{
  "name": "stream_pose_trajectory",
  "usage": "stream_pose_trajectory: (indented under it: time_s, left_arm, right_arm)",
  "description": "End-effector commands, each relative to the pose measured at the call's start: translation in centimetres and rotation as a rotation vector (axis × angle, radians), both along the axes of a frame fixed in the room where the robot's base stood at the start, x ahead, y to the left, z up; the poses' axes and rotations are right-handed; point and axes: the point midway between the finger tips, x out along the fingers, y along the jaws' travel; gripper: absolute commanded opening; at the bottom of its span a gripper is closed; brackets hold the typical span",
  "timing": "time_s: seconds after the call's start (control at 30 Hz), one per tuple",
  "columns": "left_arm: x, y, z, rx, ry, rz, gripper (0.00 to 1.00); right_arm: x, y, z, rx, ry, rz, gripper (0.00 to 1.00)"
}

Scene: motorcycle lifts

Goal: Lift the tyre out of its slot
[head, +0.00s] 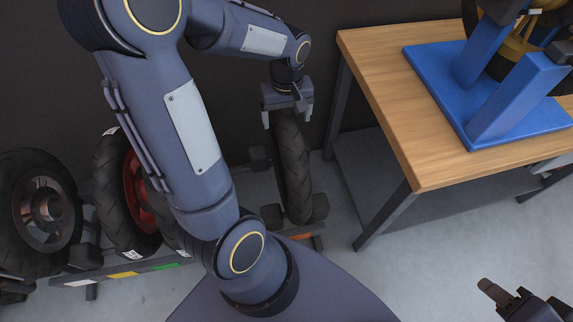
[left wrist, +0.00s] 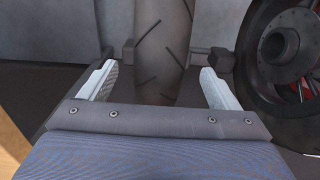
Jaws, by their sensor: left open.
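A black tyre (head: 292,165) stands upright in a slot of a low floor rack (head: 160,266), at the rack's right end. My left gripper (head: 288,118) is at the top of this tyre, with its fingers pointing down on either side of it. In the left wrist view the tyre's tread (left wrist: 163,50) runs between the two open fingers (left wrist: 158,88), with a gap at each side. My right gripper (head: 497,297) shows only partly at the lower right corner, away from the tyre; its opening is unclear.
A red-rimmed wheel (head: 125,190) and a grey-rimmed wheel (head: 42,212) stand in the rack to the left. A wooden-topped workbench (head: 395,110) with a blue stand (head: 480,100) is close on the right. Grey floor is clear in front.

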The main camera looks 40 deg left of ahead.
Motion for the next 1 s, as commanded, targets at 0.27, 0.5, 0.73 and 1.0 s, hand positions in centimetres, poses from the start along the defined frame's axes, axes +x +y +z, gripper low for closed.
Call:
stream_pose_trajectory:
  time_s: [0.27, 0.5, 0.73, 1.0]
  left_arm:
    - [0.0, 0.1, -4.1, -0.002, 0.003, -0.001, 0.84]
    - [0.0, 0.1, -6.1, -0.003, 0.0, -0.001, 0.84]
    - [0.0, 0.1, -6.1, -0.002, -0.001, -0.002, 0.81]
    - [0.0, 0.0, -6.0, -0.002, -0.001, -0.002, 0.46]
  right_arm:
    - [0.0, 0.0, -1.8, 0.0, -0.001, 0.0, 0.36]
    - [0.0, 0.0, -2.4, 0.0, 0.0, 0.0, 0.36]
    - [0.0, 0.0, -2.3, 0.0, 0.0, 0.0, 0.36]
    - [0.0, 0.0, -2.3, 0.0, 0.0, 0.0, 0.36]
